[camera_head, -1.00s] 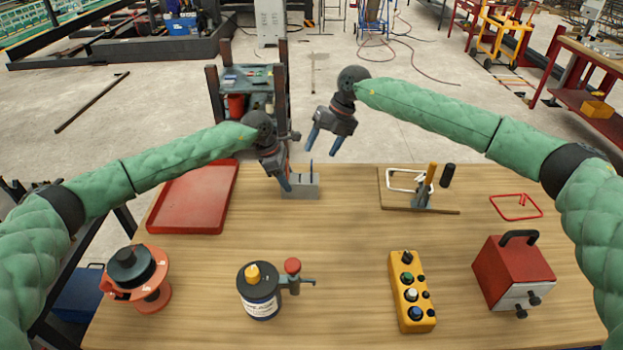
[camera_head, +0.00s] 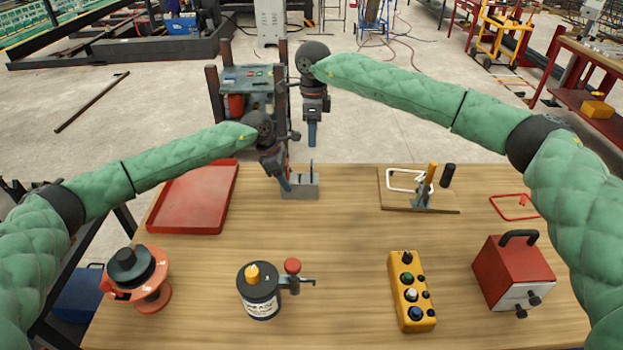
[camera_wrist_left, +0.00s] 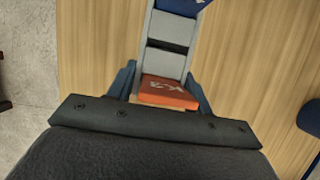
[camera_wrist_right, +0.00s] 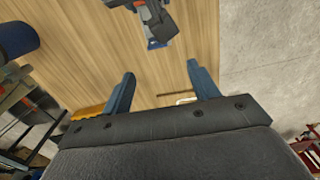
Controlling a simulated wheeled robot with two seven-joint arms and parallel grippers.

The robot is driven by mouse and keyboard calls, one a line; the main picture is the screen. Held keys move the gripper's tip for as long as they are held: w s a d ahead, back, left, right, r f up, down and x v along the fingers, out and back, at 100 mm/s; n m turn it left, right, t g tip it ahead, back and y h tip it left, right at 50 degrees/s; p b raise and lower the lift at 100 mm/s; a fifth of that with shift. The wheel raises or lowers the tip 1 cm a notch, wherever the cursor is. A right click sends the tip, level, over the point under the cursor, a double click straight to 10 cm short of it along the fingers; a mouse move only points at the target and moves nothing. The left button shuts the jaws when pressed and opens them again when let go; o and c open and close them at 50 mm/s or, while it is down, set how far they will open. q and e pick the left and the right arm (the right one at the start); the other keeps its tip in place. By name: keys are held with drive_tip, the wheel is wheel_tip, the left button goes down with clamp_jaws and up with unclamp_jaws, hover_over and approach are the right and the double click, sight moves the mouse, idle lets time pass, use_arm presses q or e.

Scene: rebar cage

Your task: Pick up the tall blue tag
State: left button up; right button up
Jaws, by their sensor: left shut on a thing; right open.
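A grey slotted rack (camera_head: 303,191) stands at the back edge of the wooden table; it also shows in the left wrist view (camera_wrist_left: 170,63). A thin upright dark blue tag (camera_head: 311,168) rises from the right part of the rack. The left wrist view shows a blue piece (camera_wrist_left: 183,5) at the far end of the rack, cut off by the frame. My left gripper (camera_head: 286,184) is at the rack's left end, shut on an orange-red tag (camera_wrist_left: 168,93) with pale lettering. My right gripper (camera_head: 312,136) is open and empty, above and behind the rack, fingers pointing down.
A red tray (camera_head: 192,200) lies left of the rack. A board with a clamp and white frame (camera_head: 419,203) lies to the right. A labelled can (camera_head: 260,300), yellow button box (camera_head: 411,290) and red case (camera_head: 512,275) stand nearer. The table middle is clear.

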drive_tip(key=f, duration=1.2)
drive_tip(key=shift+s+a, duration=0.15)
drive_tip(key=shift+a, duration=0.05)
drive_tip(key=c, duration=1.3)
drive_tip(key=shift+r, duration=0.2)
wheel_tip(320, 180, up, 10)
drive_tip(key=shift+f, duration=0.1)
use_arm(q)
drive_tip(key=o, duration=1.1)
